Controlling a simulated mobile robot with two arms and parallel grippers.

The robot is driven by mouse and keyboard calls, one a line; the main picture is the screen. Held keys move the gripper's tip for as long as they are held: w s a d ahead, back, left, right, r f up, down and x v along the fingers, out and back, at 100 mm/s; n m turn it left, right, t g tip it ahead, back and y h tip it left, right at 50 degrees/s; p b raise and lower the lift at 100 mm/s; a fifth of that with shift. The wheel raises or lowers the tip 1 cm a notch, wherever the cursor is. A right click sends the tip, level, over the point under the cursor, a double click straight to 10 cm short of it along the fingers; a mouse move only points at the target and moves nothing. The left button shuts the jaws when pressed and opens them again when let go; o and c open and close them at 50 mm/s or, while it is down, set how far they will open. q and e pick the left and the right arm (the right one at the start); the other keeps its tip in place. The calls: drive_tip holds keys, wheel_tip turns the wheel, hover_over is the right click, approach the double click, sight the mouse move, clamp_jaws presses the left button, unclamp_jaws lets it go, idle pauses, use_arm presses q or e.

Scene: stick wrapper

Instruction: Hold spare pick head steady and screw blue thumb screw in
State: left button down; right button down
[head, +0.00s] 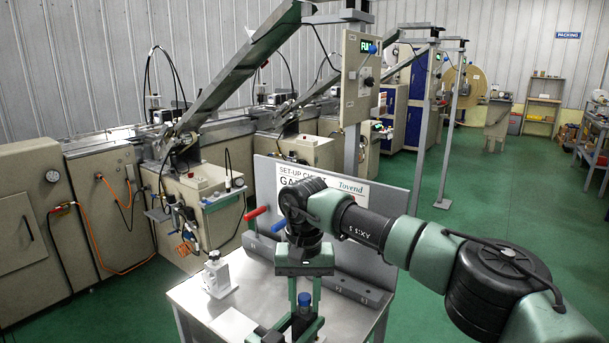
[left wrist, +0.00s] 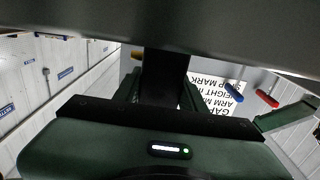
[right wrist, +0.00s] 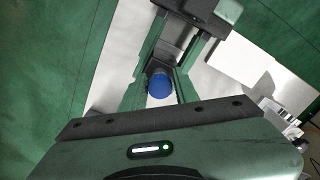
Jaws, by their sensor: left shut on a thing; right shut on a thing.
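The blue thumb screw (head: 305,299) stands upright on top of the dark spare pick head (head: 299,326) near the front of the metal table. My right gripper (head: 305,292) points straight down from above and is shut on the screw. The screw's round blue top (right wrist: 160,86) shows between the green fingers in the right wrist view. My left gripper (head: 290,334), partly cut off at the bottom of the head view, is shut on the pick head. In the left wrist view the pick head (left wrist: 165,75) is a dark block between the fingers. The screw's thread is hidden.
A panel (head: 385,196) with a set-up chart stands behind my grippers, with a red handle (head: 255,212) and a blue handle (head: 282,222) at its left. A small white fixture (head: 217,274) stands on the table's left side. Bare tabletop (head: 260,291) lies between.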

use_arm(q)
drive_tip(key=shift+f, duration=0.35)
use_arm(e)
drive_tip(key=m, duration=0.6)
drive_tip(key=shift+m, duration=0.4)
drive_tip(key=m, duration=0.6)
drive_tip(key=c, duration=1)
unclamp_jaws()
drive_tip(key=shift+f, duration=0.1)
drive_tip(key=shift+r, duration=3.1)
